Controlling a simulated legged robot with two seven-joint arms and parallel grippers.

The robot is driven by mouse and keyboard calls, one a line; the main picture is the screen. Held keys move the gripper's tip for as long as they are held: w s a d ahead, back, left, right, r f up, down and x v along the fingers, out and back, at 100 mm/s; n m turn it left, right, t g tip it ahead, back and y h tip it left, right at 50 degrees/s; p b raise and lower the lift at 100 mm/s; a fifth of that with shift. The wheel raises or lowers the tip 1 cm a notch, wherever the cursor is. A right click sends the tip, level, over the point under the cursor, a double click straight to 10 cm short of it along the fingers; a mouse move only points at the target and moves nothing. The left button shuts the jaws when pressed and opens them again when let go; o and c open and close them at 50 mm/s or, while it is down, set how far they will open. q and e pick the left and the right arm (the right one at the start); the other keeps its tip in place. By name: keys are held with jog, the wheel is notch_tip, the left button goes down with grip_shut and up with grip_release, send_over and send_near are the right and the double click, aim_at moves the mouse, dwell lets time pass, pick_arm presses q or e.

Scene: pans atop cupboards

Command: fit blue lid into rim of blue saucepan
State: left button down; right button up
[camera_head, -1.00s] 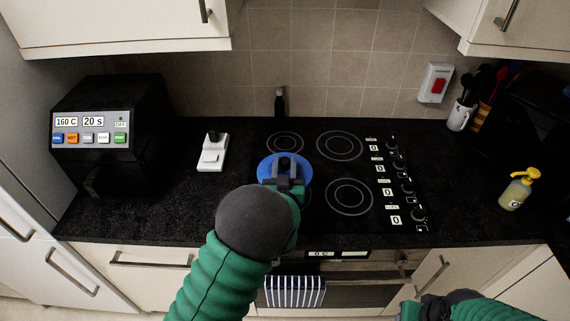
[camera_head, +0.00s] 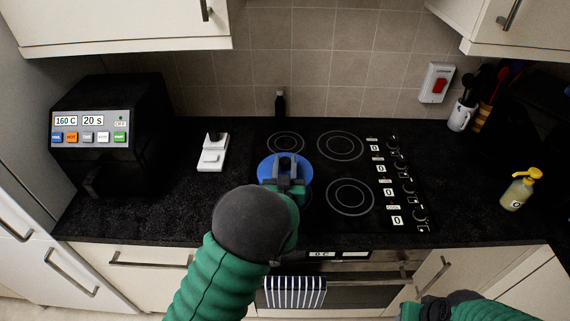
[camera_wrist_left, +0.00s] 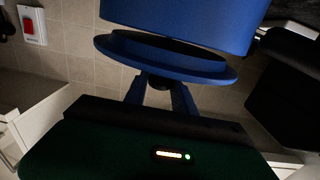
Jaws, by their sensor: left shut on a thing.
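The blue lid (camera_head: 268,168) is over the front-left part of the hob, and it hides the saucepan in the head view. My left gripper (camera_head: 288,176) is shut on the lid's knob from above. In the left wrist view, which looks turned upside down, the blue lid (camera_wrist_left: 112,47) shows as a wide disc with a flange. The blue saucepan (camera_wrist_left: 180,14) shows beyond it. A dark band lies between lid and saucepan, wider toward the right; I cannot tell whether they touch. My right gripper (camera_head: 432,308) is at the bottom right, its jaws unclear.
The black hob (camera_head: 330,222) has bare rings to the right and behind. A yellow soap bottle (camera_head: 517,190) and a mug (camera_head: 459,116) stand right. A striped towel (camera_head: 295,292) hangs in front.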

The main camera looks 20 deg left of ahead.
pick_arm(q)
jog(key=shift+f+b, duration=0.9)
jog(key=shift+f, duration=0.05)
jog(key=c, duration=0.9)
grip_release()
jog(key=shift+c, duration=0.2)
